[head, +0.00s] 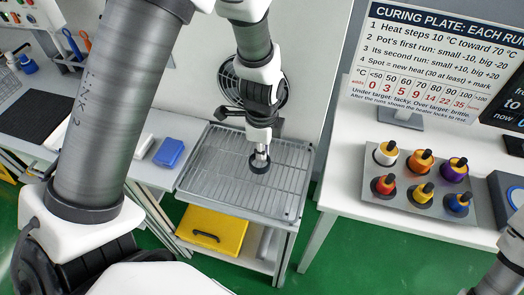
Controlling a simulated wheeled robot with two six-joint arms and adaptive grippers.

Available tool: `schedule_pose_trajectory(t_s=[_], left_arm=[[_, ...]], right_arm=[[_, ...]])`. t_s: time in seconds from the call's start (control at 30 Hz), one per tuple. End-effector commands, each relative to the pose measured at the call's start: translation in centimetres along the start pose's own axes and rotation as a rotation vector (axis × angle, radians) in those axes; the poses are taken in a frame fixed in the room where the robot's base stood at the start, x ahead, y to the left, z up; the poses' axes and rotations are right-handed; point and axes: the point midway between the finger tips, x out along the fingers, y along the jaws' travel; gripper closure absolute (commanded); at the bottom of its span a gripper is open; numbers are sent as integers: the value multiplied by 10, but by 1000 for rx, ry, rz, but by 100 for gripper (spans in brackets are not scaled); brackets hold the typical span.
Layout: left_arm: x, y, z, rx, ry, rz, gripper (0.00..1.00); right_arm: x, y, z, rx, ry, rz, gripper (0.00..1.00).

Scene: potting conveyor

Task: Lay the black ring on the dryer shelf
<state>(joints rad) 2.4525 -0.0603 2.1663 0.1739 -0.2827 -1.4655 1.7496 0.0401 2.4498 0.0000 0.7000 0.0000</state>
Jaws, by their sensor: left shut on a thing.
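The black ring (259,168) is at the tips of my left gripper (261,156), which points down and is shut on it. The ring is over the right-middle part of the dryer shelf (212,172), a grey wire rack in a metal frame. I cannot tell whether the ring touches the wires or hangs just above them. The fingertips partly cover the ring. My right gripper is out of view; only part of that arm shows at the lower right.
A round fan grille (226,84) is on the panel behind the shelf. A yellow case (212,228) sits below it. A blue box (168,152) is on the left table. On the right table, a grey plate (467,205) holds several colored pots. The shelf's wires are otherwise bare.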

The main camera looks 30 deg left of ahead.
Motion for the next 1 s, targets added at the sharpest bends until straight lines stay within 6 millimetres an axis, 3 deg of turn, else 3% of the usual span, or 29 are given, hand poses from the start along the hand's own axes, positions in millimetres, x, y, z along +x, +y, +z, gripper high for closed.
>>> schedule_pose_trajectory(t_s=[0.1, 0.47, 0.5, 0.53, 0.57, 0.83, 1.0], left_arm=[[13, 1, 0, 0, 0, 2, 100], [20, 0, 0, -1, 1, 0, 100], [18, 0, 0, -1, 1, -1, 82], [18, 0, 0, -1, 1, -1, 71], [18, 0, 0, -1, 1, 0, 67], [17, 0, 0, -1, 1, 0, 67], [1, -1, 0, -2, 2, -5, 67]], right_arm=[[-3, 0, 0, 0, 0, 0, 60], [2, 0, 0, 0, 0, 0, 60], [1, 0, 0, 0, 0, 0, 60], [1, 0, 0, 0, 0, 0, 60], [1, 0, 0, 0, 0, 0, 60], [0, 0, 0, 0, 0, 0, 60], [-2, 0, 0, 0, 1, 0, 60]])
